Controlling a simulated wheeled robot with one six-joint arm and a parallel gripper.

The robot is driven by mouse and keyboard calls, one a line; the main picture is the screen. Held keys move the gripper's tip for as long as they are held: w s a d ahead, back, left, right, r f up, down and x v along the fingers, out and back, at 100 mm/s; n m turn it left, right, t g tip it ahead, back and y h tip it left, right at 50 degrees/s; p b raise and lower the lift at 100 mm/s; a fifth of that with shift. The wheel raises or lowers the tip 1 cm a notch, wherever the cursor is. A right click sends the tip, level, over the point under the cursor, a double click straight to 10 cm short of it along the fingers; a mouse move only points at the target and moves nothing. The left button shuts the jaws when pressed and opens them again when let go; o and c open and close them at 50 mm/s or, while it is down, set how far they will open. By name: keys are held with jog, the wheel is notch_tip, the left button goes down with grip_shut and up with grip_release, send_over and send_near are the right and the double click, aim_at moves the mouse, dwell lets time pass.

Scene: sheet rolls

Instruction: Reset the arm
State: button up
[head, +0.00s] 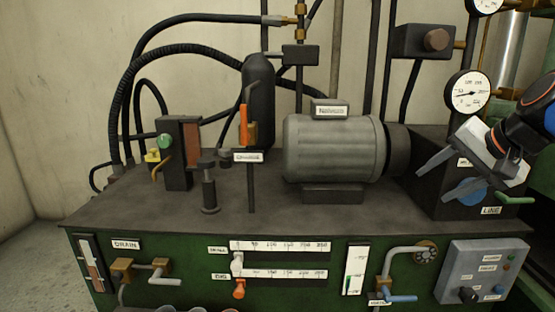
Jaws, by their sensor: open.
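My gripper (446,172) is at the right of the head view, with two grey fingers spread apart. It is open and nothing shows between the fingers. My arm comes in from the right edge. The gripper is in front of a dark box (428,197) with a blue round part (466,191), a green lever (514,199) and a label reading "LINE". I cannot tell whether the fingers touch the box.
A grey motor (330,150) stands mid-bench, left of my gripper. A gauge (467,93) hangs just above it. An upright orange handle (243,126) and black hoses (170,52) are farther left. A control box (482,268) is below. The bench top's front left (140,205) is clear.

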jog(key=s+a+f+n+g+h, duration=0.1)
jog(key=s+a+f+n, duration=0.2)
jog(key=s+f, duration=0.4)
jog(key=s+a+f+n+g+h, duration=0.1)
jog(key=s+f+n, duration=0.5)
jog(key=f, duration=1)
jog(key=s+a+g, duration=0.1)
jog(key=s+a, duration=0.1)
jog(key=shift+s+a+f, duration=0.15)
jog(key=shift+s+a, duration=0.1)
jog(key=shift+a, duration=0.1)
